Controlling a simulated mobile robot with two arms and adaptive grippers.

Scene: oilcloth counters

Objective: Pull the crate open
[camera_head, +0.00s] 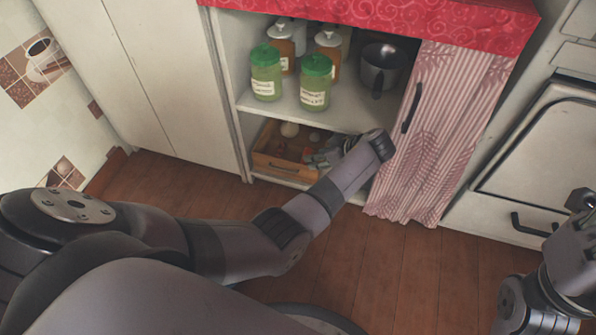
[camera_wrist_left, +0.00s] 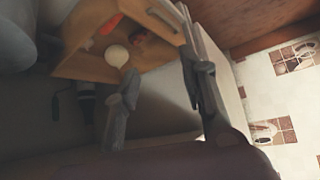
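The crate is a wooden box (camera_head: 283,168) on the lower shelf of the open cabinet, with a white round thing and other small things in it. Its wooden wall (camera_wrist_left: 160,22) with a cut-out shows at the top of the left wrist view. My left arm reaches into the lower shelf, and my left gripper (camera_head: 325,157) is at the crate's right end. In the left wrist view my left gripper (camera_wrist_left: 160,75) has its two fingers wide apart, close to the crate. I cannot tell whether they touch it. Only part of my right arm shows at the right edge.
Green-lidded jars (camera_head: 315,82) and a dark pot (camera_head: 380,68) stand on the shelf above. A striped curtain (camera_head: 440,135) hangs at the right of the opening, close to my left forearm. An oven (camera_head: 535,150) stands farther right. Bare wooden floor lies in front.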

